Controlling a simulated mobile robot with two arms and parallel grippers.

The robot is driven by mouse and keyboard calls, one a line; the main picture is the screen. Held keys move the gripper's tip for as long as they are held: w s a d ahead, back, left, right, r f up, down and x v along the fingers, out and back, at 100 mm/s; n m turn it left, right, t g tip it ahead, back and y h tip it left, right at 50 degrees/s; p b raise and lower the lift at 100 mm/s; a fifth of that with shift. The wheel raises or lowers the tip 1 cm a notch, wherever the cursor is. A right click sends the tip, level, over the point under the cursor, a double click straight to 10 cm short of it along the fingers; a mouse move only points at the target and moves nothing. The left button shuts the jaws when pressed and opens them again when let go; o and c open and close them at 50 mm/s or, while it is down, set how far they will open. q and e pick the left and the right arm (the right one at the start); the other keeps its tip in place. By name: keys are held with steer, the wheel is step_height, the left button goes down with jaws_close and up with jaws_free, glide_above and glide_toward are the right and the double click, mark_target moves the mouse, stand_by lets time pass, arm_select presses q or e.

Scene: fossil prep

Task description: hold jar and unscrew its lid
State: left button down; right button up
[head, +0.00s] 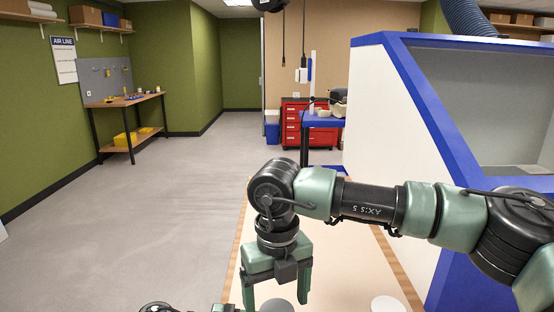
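My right gripper (277,297) points down over the wooden-edged table, its two green fingers spread apart. A grey rounded top (278,306) shows between and below the fingers at the bottom edge, with a gap on each side. It may be the jar's lid, but the picture cuts off the rest. Of my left arm, only a dark joint and a small green piece (225,308) show at the bottom edge. The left fingertips are out of the picture, and whether they hold the jar cannot be seen.
A white round disc (388,304) lies on the table (345,262) to the right of my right gripper. A blue-edged white cabinet (385,120) stands close on the right. Open floor (150,220) lies to the left. A red drawer unit (293,122) and a workbench (125,101) stand farther back.

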steer(key=shift+f, duration=1.15)
jaws_close()
steer(key=n, duration=0.4)
steer(key=shift+n, duration=0.3)
steer(key=n, duration=2.1)
steer(key=shift+n, duration=0.3)
steer(key=n, duration=0.6)
